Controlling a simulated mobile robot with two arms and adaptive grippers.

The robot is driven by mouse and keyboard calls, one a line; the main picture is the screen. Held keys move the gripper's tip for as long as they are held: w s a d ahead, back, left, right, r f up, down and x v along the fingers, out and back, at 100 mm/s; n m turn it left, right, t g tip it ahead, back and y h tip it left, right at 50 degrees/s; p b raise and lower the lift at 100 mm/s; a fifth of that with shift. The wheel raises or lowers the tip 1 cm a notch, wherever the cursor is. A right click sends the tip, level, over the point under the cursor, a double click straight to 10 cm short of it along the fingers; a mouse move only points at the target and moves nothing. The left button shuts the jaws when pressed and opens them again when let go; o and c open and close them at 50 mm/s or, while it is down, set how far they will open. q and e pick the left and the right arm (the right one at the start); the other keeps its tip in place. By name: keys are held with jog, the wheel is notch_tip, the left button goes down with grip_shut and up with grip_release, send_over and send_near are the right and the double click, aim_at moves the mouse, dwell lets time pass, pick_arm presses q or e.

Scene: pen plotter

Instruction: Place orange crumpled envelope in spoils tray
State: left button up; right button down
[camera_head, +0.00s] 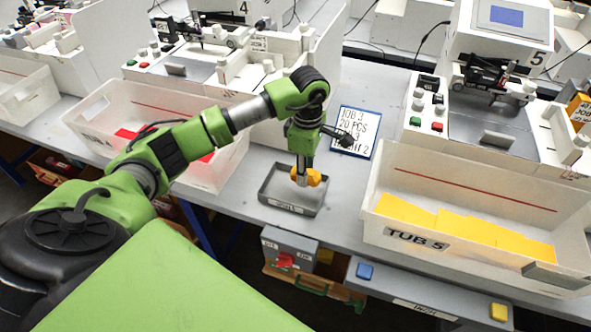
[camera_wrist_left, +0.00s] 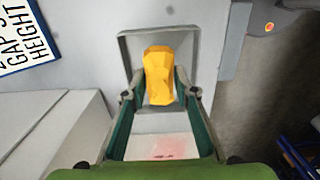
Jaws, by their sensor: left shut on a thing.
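My left gripper (camera_head: 302,182) is shut on the orange crumpled envelope (camera_head: 313,177) and holds it over the grey spoils tray (camera_head: 277,205). In the left wrist view the envelope (camera_wrist_left: 160,76) sits between the fingertips of my left gripper (camera_wrist_left: 160,95), with the tray's rim (camera_wrist_left: 127,42) showing behind it. The tray is small, shallow and has a label on its front. I cannot tell whether the envelope touches the tray floor. My right gripper does not show in either view.
A white tub labelled TUB 5 (camera_head: 470,190) with yellow-orange envelopes stands to the right. Another white tub (camera_head: 205,172) with red contents is to the left. A job sign (camera_head: 355,133) lies behind the tray. Below the bench edge are a grey box (camera_head: 290,246) and coloured buttons.

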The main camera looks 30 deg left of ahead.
pick_arm(q)
jog(key=shift+f, duration=0.85)
notch_tip(320, 180, down, 4)
jog(key=shift+r+p, duration=0.2)
jog(key=shift+p, duration=0.3)
jog(key=shift+a+f+b, duration=0.1)
jog(key=shift+f+b, duration=0.15)
jog(key=shift+b, duration=0.1)
jog(key=o, duration=0.8)
jog(key=shift+r, duration=0.1)
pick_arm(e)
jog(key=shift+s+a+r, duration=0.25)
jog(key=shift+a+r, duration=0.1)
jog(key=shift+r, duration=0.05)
pick_arm(q)
jog(key=shift+r, duration=0.1)
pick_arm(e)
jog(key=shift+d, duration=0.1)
